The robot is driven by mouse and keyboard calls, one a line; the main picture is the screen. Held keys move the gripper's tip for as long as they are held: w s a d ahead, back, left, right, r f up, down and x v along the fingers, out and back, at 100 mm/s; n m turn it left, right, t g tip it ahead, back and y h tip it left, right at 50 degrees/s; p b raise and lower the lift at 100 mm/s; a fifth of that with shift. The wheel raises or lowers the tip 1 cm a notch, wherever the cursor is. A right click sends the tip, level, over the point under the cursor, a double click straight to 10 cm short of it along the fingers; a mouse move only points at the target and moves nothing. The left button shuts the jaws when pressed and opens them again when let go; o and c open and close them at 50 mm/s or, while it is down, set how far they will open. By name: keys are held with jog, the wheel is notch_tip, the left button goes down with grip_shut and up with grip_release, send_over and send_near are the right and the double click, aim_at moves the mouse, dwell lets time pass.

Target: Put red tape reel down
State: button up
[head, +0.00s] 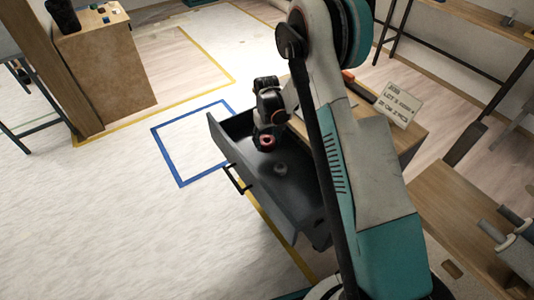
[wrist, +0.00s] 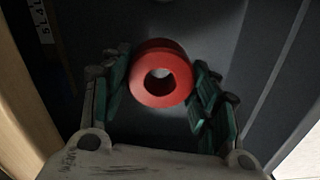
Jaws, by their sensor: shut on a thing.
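The red tape reel (wrist: 160,94) is a thick red ring held between the green-padded fingers of my gripper (wrist: 161,80) in the wrist view. The gripper is shut on the reel. I cannot tell whether the reel touches the drawer floor. The drawer's dark floor (wrist: 215,30) lies behind the reel in the wrist view.
A small grey round thing (head: 281,169) lies in the drawer near the reel. The drawer's front with a black handle (head: 236,178) faces left. A wooden-topped cabinet with a lettered sign (head: 399,104) stands to the right. Blue tape (head: 172,167) marks the floor left of the drawer.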

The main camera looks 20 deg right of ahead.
jog(key=shift+f+b, duration=0.9)
jog(key=shift+f, duration=1.95)
jog(key=shift+f, duration=0.15)
jog(key=o, duration=1.2)
